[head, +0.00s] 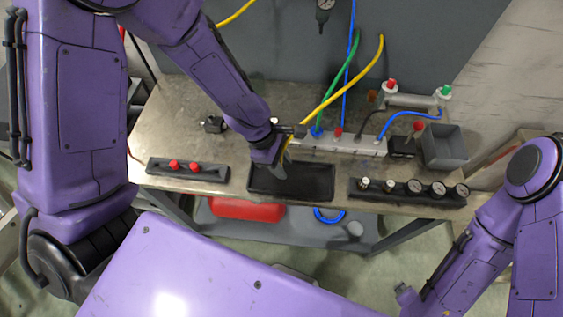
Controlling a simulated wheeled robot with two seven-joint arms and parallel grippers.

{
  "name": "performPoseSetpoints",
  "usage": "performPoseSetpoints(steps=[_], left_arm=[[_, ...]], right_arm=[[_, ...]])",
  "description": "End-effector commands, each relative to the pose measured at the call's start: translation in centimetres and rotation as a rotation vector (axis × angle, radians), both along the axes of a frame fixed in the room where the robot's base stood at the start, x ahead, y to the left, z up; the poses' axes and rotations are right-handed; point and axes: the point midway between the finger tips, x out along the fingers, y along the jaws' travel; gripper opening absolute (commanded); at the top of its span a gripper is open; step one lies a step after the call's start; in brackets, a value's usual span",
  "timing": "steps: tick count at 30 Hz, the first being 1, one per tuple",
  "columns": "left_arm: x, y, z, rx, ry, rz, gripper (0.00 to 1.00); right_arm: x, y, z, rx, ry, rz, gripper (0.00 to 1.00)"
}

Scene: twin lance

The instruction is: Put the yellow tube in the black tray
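The yellow tube (352,83) hangs in an arc in front of the grey back panel. Its lower end runs down-left to my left gripper (282,168), where the gripper and wrist partly hide it. The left gripper points down over the black tray (319,193), which lies at the front of the bench. Its fingers are small and dark, and I cannot tell whether they are closed on the tube or only beside it. The tube's tip is not clear. My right arm is low at the right; its gripper is not clearly seen.
A pale port block (352,146) with a green tube (340,86) and a blue tube stands behind the tray. A red-knobbed strip (210,171) lies left, a gauge strip (397,190) right. A grey bin (444,149) stands at the back right. A red object (246,210) is below.

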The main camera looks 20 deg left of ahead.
Motion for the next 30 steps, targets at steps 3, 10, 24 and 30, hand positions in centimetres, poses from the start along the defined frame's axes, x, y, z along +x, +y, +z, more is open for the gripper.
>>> performPoseSetpoints(steps=[3, 10, 24, 30], left_arm=[[0.0, 0.0, 0.0, 0.0, 0.0, 0.0, 0.34], [0.1, 0.5, 1.8, 0.0, -0.004, 0.0, 0.34], [-0.3, 4.4, 11.0, 0.0, -0.003, -0.001, 0.34], [-0.4, 4.6, 11.4, 0.0, 0.002, -0.001, 0.34]], right_arm=[[0.0, 0.0, 0.0, 0.0, 0.0, 0.0, 0.97], [0.0, 0.0, 0.4, 0.0, 0.0, 0.0, 0.97], [0.0, 0.0, 1.7, 0.0, 0.0, 0.0, 0.97], [0.0, 0.0, 1.7, 0.0, 0.0, 0.0, 0.97]])
